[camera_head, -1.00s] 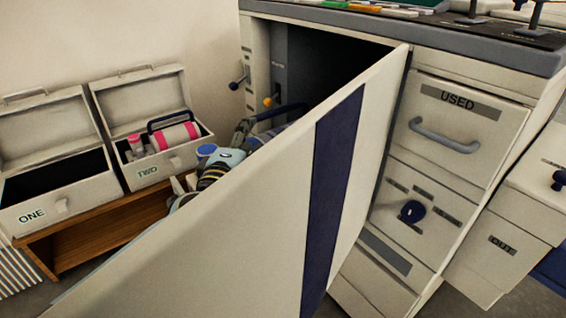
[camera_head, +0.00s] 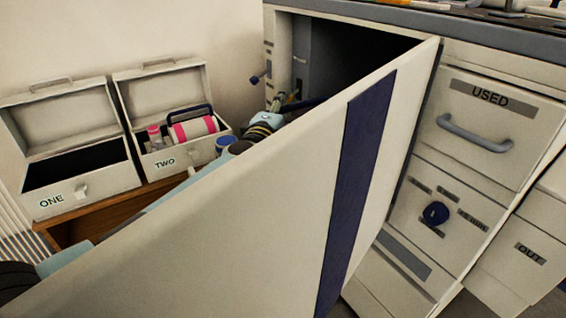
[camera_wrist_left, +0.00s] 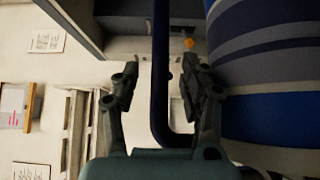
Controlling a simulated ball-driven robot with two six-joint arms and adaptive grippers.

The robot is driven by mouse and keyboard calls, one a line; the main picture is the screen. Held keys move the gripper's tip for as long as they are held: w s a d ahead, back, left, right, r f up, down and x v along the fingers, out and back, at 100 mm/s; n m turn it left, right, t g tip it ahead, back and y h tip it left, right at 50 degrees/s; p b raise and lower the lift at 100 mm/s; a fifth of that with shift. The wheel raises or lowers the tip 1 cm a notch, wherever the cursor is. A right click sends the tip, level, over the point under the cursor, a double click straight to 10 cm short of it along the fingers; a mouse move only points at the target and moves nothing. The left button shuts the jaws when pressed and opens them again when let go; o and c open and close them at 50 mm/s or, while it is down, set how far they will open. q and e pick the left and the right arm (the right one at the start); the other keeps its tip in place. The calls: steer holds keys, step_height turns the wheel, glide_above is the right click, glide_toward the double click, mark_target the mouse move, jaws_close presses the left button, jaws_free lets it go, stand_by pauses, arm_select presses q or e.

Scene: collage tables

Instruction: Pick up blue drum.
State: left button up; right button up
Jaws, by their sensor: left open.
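The blue drum (camera_wrist_left: 268,60) fills the right of the left wrist view, banded in blue, grey and dark. Its dark blue handle (camera_wrist_left: 161,75) runs between the two fingers of my left gripper (camera_wrist_left: 160,88). The fingers are open, one on each side of the handle, with gaps showing. In the head view my left gripper (camera_head: 288,99) is behind the open door, at the cabinet mouth. Part of the handle (camera_head: 308,102) shows beside it; the door hides the drum's body. My right gripper is not in view.
The big cabinet door (camera_head: 240,215) stands open across the foreground. Open box ONE (camera_head: 100,194) and box TWO (camera_head: 200,153) stand at left on a wooden shelf; a pink-and-white drum (camera_head: 193,129) lies in TWO. The USED drawer (camera_head: 480,125) is right of the door.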

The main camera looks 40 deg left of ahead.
arm_select(q)
jaws_close()
steer(key=shift+w+r, duration=0.1)
steer(key=shift+r, duration=0.05)
stand_by(0.4)
steer(key=shift+r, duration=0.15)
